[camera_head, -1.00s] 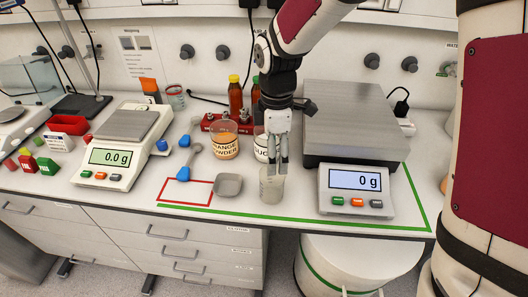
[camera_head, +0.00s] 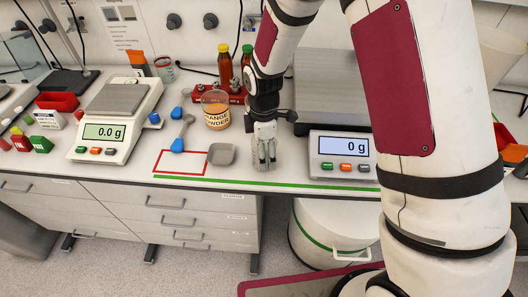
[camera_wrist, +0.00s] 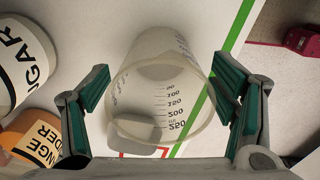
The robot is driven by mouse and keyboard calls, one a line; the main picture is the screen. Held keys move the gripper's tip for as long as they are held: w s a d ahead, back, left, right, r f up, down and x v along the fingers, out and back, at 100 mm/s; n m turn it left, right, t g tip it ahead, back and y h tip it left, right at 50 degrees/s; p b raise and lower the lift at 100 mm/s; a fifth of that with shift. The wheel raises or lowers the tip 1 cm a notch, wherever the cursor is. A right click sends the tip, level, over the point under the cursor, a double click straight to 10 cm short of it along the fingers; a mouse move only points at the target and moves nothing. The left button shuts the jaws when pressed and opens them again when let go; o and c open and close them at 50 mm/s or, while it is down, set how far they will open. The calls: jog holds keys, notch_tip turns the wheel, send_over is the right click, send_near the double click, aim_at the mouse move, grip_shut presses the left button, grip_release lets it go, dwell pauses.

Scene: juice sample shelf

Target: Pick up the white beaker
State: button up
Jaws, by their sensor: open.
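The white beaker (camera_wrist: 160,85) is a translucent cup with a printed volume scale. In the wrist view it lies between my gripper's two open fingers (camera_wrist: 160,108), with a gap on each side. In the head view the beaker (camera_head: 263,166) stands near the front edge of the bench, largely hidden behind the fingers. My gripper (camera_head: 265,158) points down over it, open and apparently holding nothing.
A grey weighing dish (camera_head: 221,154) sits close left of the beaker. A scale display (camera_head: 342,145) stands to the right. The orange powder jar (camera_head: 215,112) is behind, and a sugar jar (camera_wrist: 22,55) shows in the wrist view. A green line runs along the bench edge.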

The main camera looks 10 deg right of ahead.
jog(key=shift+f, duration=1.2)
jog(key=shift+c, duration=0.6)
jog(key=c, duration=1)
